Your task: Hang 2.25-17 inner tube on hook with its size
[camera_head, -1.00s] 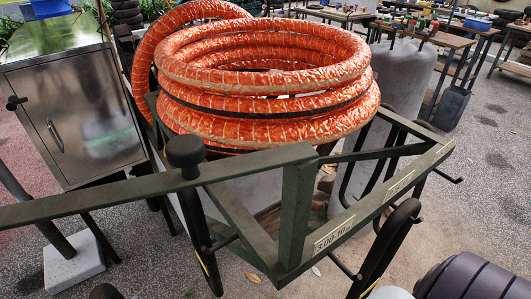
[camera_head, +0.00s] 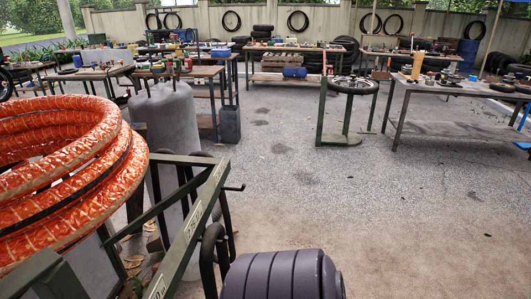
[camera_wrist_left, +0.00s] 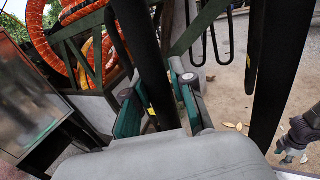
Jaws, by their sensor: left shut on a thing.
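In the left wrist view my left gripper (camera_wrist_left: 160,100) is shut on a black inner tube (camera_wrist_left: 143,50), which runs between its teal fingers and carries a small yellow mark. Its size is not readable. My left gripper is outside the head view. A dark green rail (camera_head: 190,232) on the cart carries pale size labels; one (camera_head: 193,220) is too small to read surely. A peg hook (camera_head: 236,187) sticks out at the rail's far end. Black tubes (camera_head: 208,255) hang along the rail. A dark jointed part (camera_wrist_left: 300,135) at the wrist view's right edge may be my right gripper; its jaws are unclear.
Orange wrapped hose coils (camera_head: 75,190) lie on the cart at left, near a grey tank (camera_head: 170,125). A dark ribbed cylinder (camera_head: 285,275) fills the bottom centre. Workbenches (camera_head: 450,90) stand farther back. Open gravel floor (camera_head: 380,200) lies to the right.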

